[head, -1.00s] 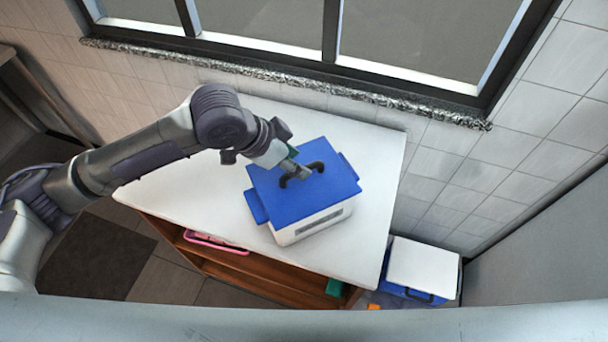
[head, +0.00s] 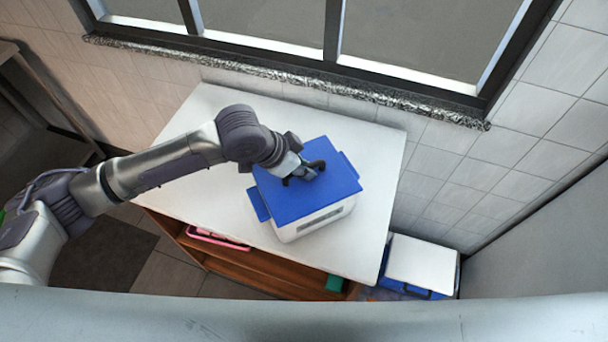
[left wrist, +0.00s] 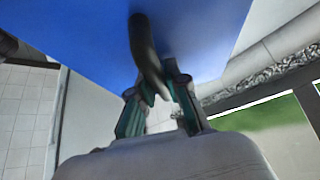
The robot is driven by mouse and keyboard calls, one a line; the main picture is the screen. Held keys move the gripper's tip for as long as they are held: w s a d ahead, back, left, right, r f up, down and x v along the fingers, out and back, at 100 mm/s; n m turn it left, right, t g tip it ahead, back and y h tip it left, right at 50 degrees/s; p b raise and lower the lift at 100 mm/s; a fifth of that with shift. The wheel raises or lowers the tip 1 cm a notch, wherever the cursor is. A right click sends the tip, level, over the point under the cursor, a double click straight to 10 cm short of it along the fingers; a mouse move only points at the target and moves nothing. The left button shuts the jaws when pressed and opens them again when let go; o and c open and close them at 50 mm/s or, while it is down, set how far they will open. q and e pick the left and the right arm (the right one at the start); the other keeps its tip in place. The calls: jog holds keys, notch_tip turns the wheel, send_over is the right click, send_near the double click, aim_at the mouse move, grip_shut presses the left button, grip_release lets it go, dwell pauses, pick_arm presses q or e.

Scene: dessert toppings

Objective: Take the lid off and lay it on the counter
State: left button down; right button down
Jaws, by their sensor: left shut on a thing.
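The blue lid (head: 333,184) sits on a white box (head: 318,219) with blue side grips, on the white counter. A dark arched handle (head: 318,164) stands on top of the lid. My left gripper (head: 303,174) is at this handle and is shut on it. In the left wrist view, the handle (left wrist: 146,50) runs down between the green-edged fingers (left wrist: 160,100), with the blue lid (left wrist: 85,30) filling the upper part. The right gripper is not in view.
The white counter (head: 215,125) has free room left of and behind the box. A window with a stone sill (head: 290,82) borders the back. A white-lidded blue box (head: 422,263) stands lower at the right. A pink item (head: 215,240) lies on the shelf below.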

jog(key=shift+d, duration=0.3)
pick_arm(q)
jog(key=shift+r, duration=0.15)
